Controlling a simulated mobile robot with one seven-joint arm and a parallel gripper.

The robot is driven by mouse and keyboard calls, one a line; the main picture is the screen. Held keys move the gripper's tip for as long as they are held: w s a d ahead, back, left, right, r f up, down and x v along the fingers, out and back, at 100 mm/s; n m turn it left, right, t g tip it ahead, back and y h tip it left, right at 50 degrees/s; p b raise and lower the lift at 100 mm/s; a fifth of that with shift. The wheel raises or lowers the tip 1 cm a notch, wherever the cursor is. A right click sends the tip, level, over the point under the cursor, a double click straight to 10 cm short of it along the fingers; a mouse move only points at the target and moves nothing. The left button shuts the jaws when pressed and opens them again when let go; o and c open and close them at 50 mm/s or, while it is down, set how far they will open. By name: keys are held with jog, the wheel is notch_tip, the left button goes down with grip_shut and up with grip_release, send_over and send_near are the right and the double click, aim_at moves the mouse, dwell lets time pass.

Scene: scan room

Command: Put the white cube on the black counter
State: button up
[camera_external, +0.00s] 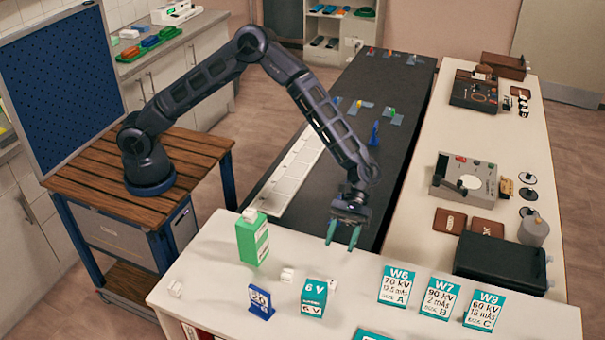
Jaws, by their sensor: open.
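A small white cube (287,275) sits on the white table (215,275) in front, between a green carton and a teal 6 V box. I cannot tell which one the task means. The black counter (397,78) is the long dark surface running back behind the table. My gripper (343,236) points down near the table's back edge, right of and behind the nearer cube. Its teal fingers are apart with nothing seen between them.
The green carton (252,240), blue sign (260,304) and teal box (313,298) stand near the cube. Several teal-topped cards, including one marked A (395,286), stand to the right. A white tray (292,170) lies along the black counter's left side.

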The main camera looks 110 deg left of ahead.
jog(key=s+a+r+m+y, duration=0.1)
jog(key=s+r+m+y, duration=0.25)
jog(key=s+r, duration=0.5)
jog(key=s+a+r+m+t+y, duration=0.15)
jog(key=s+r+m+y, duration=0.35)
jog(key=s, duration=0.6)
jog(key=s+a+r+m+g+y, duration=0.1)
jog(key=s+a+r+m, duration=0.1)
jog(key=s+r, duration=0.7)
jog(key=s+a+r+m+t+y, duration=0.1)
jog(key=s+a+m+t, duration=0.1)
jog(key=s, duration=1.1)
jog(key=s+a+m+t+y, duration=0.2)
jog(key=s+a+m, duration=0.2)
jog(key=s, duration=0.9)
jog(key=a, duration=0.3)
jog(key=shift+r, duration=0.4)
jog(key=shift+o, duration=0.5)
jog(key=shift+s+a+f+m+y, duration=0.15)
jog(key=shift+s+m+y, duration=0.1)
jog(key=shift+s+m, duration=0.15)
